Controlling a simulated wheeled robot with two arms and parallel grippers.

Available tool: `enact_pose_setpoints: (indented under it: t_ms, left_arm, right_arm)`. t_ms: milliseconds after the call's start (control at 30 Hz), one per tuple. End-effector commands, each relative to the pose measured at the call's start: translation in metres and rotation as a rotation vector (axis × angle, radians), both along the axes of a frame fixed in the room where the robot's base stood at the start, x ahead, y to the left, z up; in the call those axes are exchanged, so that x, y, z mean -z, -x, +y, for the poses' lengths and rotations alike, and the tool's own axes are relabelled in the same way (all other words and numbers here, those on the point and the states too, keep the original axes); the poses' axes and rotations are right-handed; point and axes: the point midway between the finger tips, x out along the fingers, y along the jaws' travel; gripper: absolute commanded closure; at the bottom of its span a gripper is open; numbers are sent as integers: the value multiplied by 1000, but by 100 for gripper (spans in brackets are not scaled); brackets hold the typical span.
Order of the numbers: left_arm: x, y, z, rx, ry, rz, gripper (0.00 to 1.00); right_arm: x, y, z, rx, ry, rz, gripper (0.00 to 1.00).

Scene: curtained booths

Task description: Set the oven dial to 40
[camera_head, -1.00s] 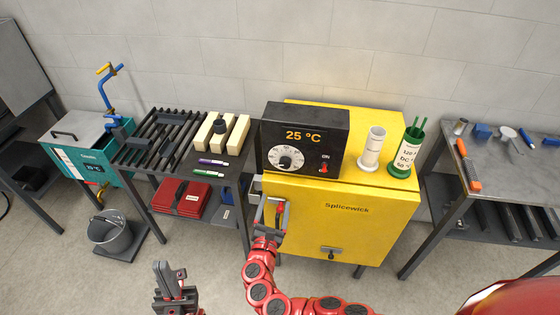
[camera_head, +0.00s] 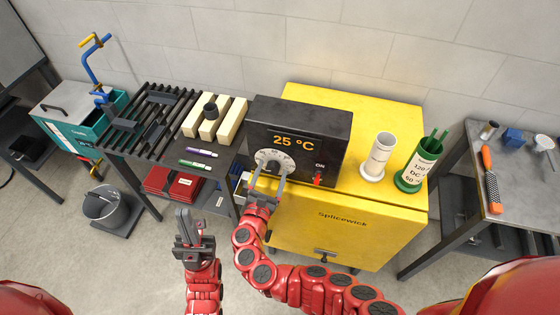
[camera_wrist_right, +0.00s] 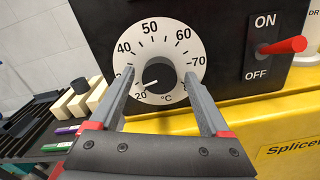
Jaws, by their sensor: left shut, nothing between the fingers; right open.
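The oven is a yellow box labelled Splicewick (camera_head: 345,217) with a black control unit (camera_head: 325,125) on top, its display reading 25 °C. The white dial (camera_head: 272,158) is on the front of that unit; in the right wrist view the dial (camera_wrist_right: 165,40) shows marks from 20 up past 70. Its dark centre knob (camera_wrist_right: 157,76) has a white pointer line aimed toward the lower left, near 20. My right gripper (camera_head: 268,180) is open in front of the dial, its fingers (camera_wrist_right: 160,88) on either side of the knob, contact unclear. My left gripper (camera_head: 191,220) is shut and empty, low at the left.
A red ON/OFF switch (camera_wrist_right: 285,46) sits right of the dial, up at ON. A white cylinder (camera_head: 378,157) and a green-based holder (camera_head: 418,165) stand on the oven. A rack table (camera_head: 150,125) with pale blocks and pens adjoins at left.

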Motion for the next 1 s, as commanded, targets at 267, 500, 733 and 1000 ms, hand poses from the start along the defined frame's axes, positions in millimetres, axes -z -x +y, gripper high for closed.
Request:
enact_pose_setpoints:
  t_ms: [267, 500, 733, 1000]
  left_arm:
    - [0, 0, 0, 0, 0, 0, 100]
    - [0, 0, 0, 0, 0, 0, 100]
    - [0, 0, 0, 0, 0, 0, 100]
    - [3, 0, 0, 0, 0, 0, 100]
  right_arm:
    - [0, 1, 2, 0, 0, 0, 19]
    - [0, 1, 2, 0, 1, 0, 44]
    - [0, 1, 2, 0, 1, 0, 86]
    - [1, 1, 1, 0, -6, -3, 100]
